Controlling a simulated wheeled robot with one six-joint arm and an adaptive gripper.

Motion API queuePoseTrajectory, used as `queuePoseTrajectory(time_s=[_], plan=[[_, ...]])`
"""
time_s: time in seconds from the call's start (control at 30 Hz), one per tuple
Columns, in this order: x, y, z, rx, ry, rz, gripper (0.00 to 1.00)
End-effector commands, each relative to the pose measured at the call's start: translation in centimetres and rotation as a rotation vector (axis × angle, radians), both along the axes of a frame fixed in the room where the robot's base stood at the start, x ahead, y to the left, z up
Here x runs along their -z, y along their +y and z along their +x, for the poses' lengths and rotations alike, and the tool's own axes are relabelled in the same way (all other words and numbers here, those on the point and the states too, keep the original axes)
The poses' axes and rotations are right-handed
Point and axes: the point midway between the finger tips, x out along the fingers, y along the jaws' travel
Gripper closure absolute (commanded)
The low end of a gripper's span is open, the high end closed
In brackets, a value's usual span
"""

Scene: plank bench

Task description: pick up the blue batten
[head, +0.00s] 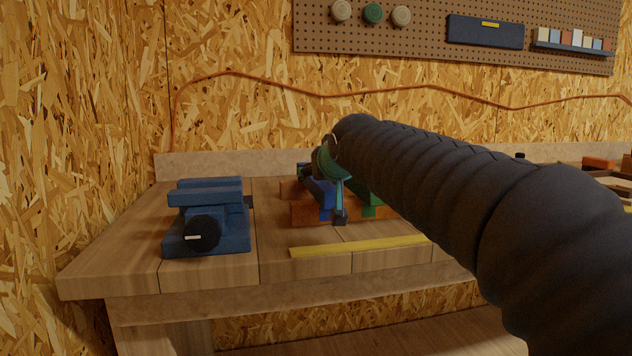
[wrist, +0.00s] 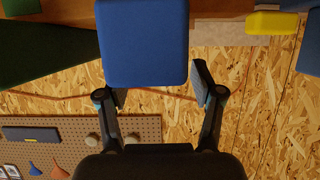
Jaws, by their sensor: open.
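The blue batten (head: 324,194) lies beside a green batten (head: 364,198) on orange-brown supports (head: 303,211) on the bench; my arm hides part of both. In the wrist view the blue batten's squared end (wrist: 144,45) fills the top middle, and the green batten (wrist: 45,52) is at upper left. My gripper (head: 339,200) is at the blue batten in the head view.
A blue vise (head: 205,222) stands left on the bench (head: 110,262). A yellow strip (head: 360,246) lies along the front of the supports. A pegboard (head: 430,35) hangs on the back wall. Bare planks lie between the vise and the supports.

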Motion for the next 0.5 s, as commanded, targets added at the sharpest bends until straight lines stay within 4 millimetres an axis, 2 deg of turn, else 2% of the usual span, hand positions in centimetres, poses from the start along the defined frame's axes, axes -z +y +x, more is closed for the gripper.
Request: queuePoseTrajectory(time_s=[0.3, 0.5], plan=[[1.8, 0.6, 3.7, 0.000, 0.003, -0.001, 0.33], [2.1, 0.8, 4.3, 0.000, 0.001, 0.000, 0.33]])
